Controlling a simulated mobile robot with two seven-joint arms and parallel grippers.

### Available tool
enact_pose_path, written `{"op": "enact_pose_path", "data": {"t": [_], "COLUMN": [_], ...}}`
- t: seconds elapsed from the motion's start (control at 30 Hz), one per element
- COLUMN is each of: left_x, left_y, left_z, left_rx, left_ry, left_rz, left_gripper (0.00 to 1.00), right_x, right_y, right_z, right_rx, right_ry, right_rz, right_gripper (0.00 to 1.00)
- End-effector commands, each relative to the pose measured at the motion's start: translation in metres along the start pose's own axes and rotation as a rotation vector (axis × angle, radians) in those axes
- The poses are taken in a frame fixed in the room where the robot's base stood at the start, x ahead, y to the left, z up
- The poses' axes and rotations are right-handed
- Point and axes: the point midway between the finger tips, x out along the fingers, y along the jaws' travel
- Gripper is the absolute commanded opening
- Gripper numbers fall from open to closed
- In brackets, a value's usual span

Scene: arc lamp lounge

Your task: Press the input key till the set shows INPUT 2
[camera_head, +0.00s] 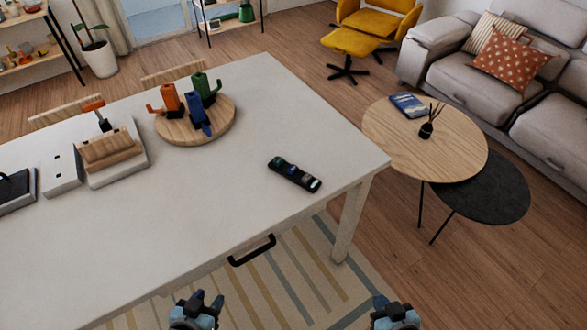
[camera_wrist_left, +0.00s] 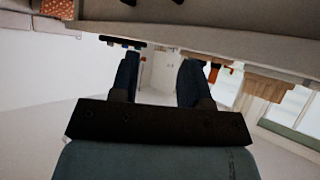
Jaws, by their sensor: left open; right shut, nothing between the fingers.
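A dark remote (camera_head: 294,174) lies flat on the white table (camera_head: 300,110), near its right end. Its single keys are too small to make out, and no screen with an input label is in view. My left gripper (camera_head: 201,299) is open and empty, low in front of the table's near edge. Its two fingers also show apart in the left wrist view (camera_wrist_left: 158,82). My right gripper (camera_head: 391,304) is shut and empty, further right, beyond the table's near corner. Both grippers are apart from the remote.
A round wooden board (camera_head: 224,124) with orange, blue and green pieces stands behind the remote. Pale boxes (camera_head: 62,172) stand at the left. A black handle (camera_head: 252,250) juts from the table's front. A round coffee table (camera_head: 455,150) stands right. The tabletop around the remote is clear.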

Motion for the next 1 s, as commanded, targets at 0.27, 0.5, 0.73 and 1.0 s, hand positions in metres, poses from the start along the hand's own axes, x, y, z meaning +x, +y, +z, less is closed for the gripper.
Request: {"op": "enact_pose_path", "data": {"t": [0.27,0.5,0.73,1.0], "left_x": [-0.0017,-0.0019,-0.0018,-0.0017], "left_y": [0.0004,0.0002,-0.0001,-0.0003], "left_z": [0.0028,0.0028,0.0026,0.0021], "left_rx": [-0.001,-0.001,-0.001,-0.001], "left_ry": [-0.005,-0.005,-0.005,-0.004], "left_rz": [0.000,0.000,-0.001,-0.001], "left_gripper": [0.22,0.00,0.00,0.00], "right_x": [0.0007,0.0007,0.0006,0.0008], "right_y": [0.0007,0.0010,0.0011,0.0010], "right_z": [-0.0028,-0.0042,-0.0040,-0.0033], "right_rx": [-0.001,-0.001,-0.002,-0.002], "right_ry": [0.005,0.008,0.007,0.006], "right_rz": [0.001,0.001,0.001,0.001], "right_gripper": [0.00,0.00,0.00,0.00]}}
